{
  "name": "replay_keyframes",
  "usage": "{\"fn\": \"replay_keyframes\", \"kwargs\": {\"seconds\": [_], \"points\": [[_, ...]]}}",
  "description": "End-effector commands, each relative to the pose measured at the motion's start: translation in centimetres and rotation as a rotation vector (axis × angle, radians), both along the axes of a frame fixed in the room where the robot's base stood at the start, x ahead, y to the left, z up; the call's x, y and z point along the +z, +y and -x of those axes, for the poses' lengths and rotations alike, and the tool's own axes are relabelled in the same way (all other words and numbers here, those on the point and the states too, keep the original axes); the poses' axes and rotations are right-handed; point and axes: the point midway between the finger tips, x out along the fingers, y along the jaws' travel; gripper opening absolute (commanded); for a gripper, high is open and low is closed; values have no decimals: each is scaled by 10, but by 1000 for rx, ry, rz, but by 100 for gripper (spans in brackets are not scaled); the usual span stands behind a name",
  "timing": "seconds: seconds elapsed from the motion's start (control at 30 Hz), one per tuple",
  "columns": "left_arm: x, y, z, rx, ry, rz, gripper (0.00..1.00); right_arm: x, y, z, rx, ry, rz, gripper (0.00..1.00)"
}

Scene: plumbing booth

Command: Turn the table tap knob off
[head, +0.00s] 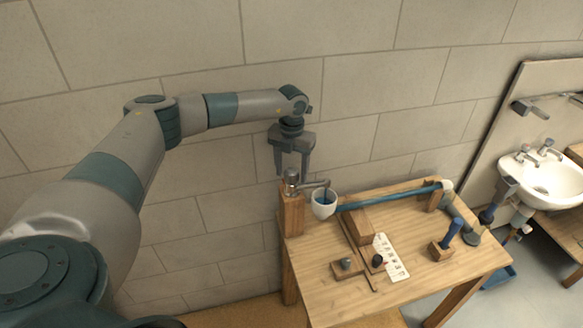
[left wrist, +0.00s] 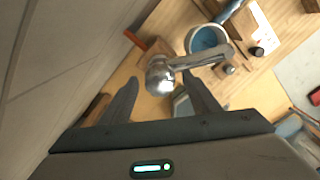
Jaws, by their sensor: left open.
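The table tap (head: 310,184) is a chrome tap on a wooden post (head: 291,213) at the table's left back corner. Its round chrome knob (head: 292,176) is on top, and its spout reaches right over a white cup (head: 324,205). My left gripper (head: 293,174) is open and points down above the post, close to the knob. In the left wrist view the knob (left wrist: 159,76) shows just beyond the gap between the open fingers (left wrist: 160,98). Nothing is between the fingers, and I cannot tell whether they touch the knob. My right gripper is not in view.
The wooden table (head: 420,285) carries a blue pipe (head: 390,197), wooden blocks, a white strip (head: 391,257) and a blue-handled tool (head: 452,233). A tiled wall (head: 200,130) stands close behind my left arm. A sink (head: 545,180) is at the far right.

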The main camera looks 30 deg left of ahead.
Motion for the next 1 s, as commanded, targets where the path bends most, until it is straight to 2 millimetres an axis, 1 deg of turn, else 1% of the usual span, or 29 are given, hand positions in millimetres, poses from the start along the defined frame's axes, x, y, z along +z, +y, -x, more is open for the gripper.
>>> {"fn": "replay_keyframes", "kwargs": {"seconds": [0.03, 0.17, 0.4, 0.43, 0.47, 0.5, 0.6, 0.83, 1.0], "points": [[-2, 0, 0, 0, 0, 0, 56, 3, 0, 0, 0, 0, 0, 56], [-7, 0, 0, 0, -1, 0, 56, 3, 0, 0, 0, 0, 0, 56], [-7, 0, 0, 0, -1, 0, 56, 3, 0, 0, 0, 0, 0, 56], [-7, 0, 0, 0, -1, 0, 54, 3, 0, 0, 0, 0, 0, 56], [-7, 0, 0, 0, -1, 0, 46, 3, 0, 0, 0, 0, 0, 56], [-7, 0, 0, 0, -1, 0, 37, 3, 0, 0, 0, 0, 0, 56], [-7, 0, 0, 0, -1, 0, 15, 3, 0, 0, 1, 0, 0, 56], [-7, 0, 0, -6, -1, 0, 15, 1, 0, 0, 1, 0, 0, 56], [-8, 0, 0, -37, -1, 0, 15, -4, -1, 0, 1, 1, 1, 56]]}}
